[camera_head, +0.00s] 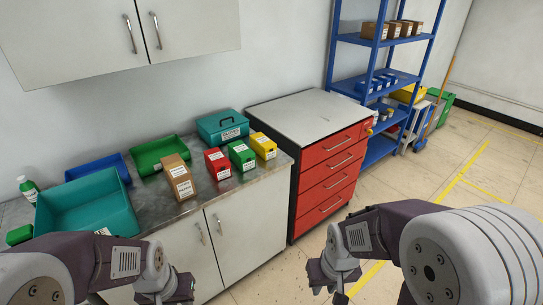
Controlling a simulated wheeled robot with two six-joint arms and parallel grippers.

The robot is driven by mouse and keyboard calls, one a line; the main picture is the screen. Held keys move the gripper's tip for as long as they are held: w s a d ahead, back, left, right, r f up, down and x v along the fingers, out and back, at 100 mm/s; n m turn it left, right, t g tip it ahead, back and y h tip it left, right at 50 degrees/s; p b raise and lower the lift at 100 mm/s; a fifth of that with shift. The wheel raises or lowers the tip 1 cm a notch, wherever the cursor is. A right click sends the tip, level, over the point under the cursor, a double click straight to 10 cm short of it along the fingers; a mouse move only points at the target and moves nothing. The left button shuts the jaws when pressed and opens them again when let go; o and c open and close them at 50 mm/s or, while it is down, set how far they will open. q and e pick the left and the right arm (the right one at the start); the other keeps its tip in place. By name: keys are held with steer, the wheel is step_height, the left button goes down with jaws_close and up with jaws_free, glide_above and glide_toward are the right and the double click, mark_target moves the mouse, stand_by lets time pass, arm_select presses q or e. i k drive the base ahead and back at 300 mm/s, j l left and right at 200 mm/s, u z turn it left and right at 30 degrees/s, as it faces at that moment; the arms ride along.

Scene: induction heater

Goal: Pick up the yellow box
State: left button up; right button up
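The yellow box (263,146) is a small box with a white label, standing upright on the metal counter near its right end. It is just right of the green box (242,155) and in front of the teal case. My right gripper (330,288) is low in front of the red drawers, far from the yellow box and pointing down. My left gripper (172,297) is at the bottom edge, in front of the white cupboard doors and below the counter. The fingers of both are too small or cut off to tell whether they are open.
The counter (228,188) also holds a red box (217,163), a brown box (179,177), a teal case (222,126), a green tray (160,151) and a large teal bin (85,208). A red drawer cabinet (328,172) stands right of the counter. Wall cupboards (115,35) hang above.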

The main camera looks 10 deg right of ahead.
mark_target(264, 147)
steer(key=i+l+u, duration=0.1)
steer(key=i, duration=0.4)
steer(key=i+l+u, duration=0.1)
steer(key=i, duration=0.4)
steer(key=i+l+u, duration=0.15)
steer(key=i, duration=0.35)
steer(key=l, duration=0.1)
